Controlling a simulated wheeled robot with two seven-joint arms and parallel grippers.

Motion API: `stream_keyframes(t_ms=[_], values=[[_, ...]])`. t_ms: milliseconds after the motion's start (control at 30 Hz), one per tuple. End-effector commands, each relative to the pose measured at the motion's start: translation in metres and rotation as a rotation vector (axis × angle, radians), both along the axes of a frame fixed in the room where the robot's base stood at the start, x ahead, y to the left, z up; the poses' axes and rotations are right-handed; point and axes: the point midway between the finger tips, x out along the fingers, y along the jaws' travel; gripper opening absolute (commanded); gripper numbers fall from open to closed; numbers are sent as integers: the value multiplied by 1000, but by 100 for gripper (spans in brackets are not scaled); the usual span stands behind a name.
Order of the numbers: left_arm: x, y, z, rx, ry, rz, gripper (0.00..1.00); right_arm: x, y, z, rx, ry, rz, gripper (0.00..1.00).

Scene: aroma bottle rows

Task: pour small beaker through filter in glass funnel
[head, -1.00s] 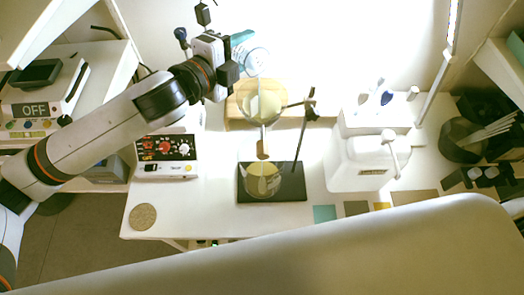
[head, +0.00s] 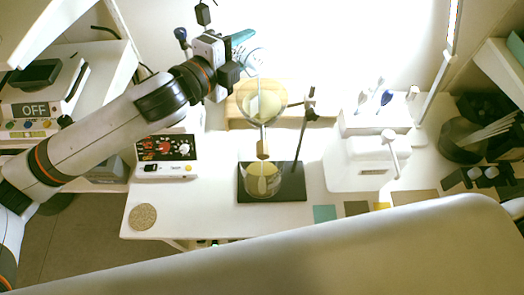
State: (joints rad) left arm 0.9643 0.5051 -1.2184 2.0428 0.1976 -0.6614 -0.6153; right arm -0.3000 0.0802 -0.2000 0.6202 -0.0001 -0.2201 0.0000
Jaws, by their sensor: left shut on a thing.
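My left gripper (head: 232,60) is at the upper middle, shut on the small clear beaker (head: 256,62). The beaker is tilted, with its rim toward the lower right, just above and slightly left of the glass funnel. The glass funnel (head: 280,100) hangs in the stand and holds a pale yellow filter (head: 262,101). Below it a glass vessel (head: 262,181) with yellowish contents stands on the black stand base (head: 290,188). I cannot tell whether liquid is running from the beaker. My right gripper is not in view.
The stand's rod (head: 301,140) rises right of the funnel. A hotplate-like device (head: 165,155) is at left, and a white machine (head: 358,165) with a lever is at right. A round cork mat (head: 143,216) lies front left.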

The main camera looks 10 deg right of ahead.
Motion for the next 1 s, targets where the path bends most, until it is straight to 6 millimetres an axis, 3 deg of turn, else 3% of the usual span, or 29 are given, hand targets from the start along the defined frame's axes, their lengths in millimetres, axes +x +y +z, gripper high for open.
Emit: stream_keyframes(t_ms=[1000], values=[[-1, 0, 3, 15, -43, 0, 21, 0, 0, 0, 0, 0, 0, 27]])
